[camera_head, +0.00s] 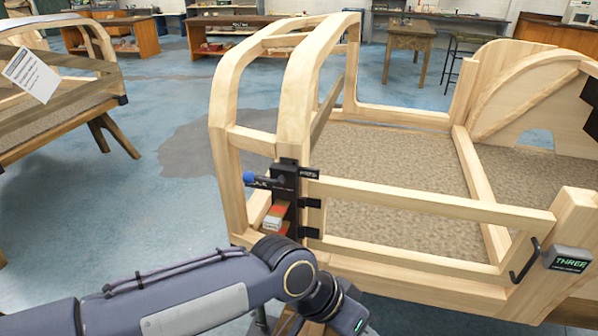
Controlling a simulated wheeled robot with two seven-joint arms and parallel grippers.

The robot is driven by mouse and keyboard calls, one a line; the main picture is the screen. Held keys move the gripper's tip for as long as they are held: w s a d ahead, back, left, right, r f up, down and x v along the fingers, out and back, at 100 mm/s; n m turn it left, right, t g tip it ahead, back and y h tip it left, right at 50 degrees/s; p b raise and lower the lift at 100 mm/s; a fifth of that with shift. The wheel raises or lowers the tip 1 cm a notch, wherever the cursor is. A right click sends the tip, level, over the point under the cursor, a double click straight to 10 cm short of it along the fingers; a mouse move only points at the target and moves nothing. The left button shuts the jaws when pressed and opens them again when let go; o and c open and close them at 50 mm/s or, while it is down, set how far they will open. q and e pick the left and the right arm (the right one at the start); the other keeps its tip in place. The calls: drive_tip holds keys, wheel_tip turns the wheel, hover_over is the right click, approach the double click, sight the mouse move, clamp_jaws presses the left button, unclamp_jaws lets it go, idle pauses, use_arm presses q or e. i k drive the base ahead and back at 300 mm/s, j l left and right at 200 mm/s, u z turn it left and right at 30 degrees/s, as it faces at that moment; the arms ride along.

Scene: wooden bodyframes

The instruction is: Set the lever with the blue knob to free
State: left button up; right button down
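The lever's blue knob (249,177) is at the left end of a short dark rod. The rod points left from a black upright plate (286,188) on the wooden frame's near post. A small black label (309,174) is to the right of the plate, and another label is partly hidden behind the lever at the left. Their lettering is too small to read surely. My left arm comes in from the lower left, and its wrist is at the bottom edge, below the plate and apart from the lever. Its gripper fingers are out of view. My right gripper is not in view.
A wooden gate (430,205) with black hinges is right of the plate. A red and white piece (276,217) is below the lever. A black handle (524,262) and a sign reading THREE (567,259) are at the right. Open blue floor lies left of the frame.

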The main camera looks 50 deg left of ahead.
sight(249, 178)
drive_tip(key=k+u, duration=0.1)
drive_tip(key=u, duration=0.35)
drive_tip(key=j+u, duration=0.15)
drive_tip(key=u, duration=0.3)
drive_tip(key=k+j+u, duration=0.1)
drive_tip(key=u, duration=0.35)
drive_tip(key=j+u, duration=0.2)
drive_tip(key=u, duration=0.25)
drive_tip(key=i+u, duration=0.1)
drive_tip(key=i, duration=0.65)
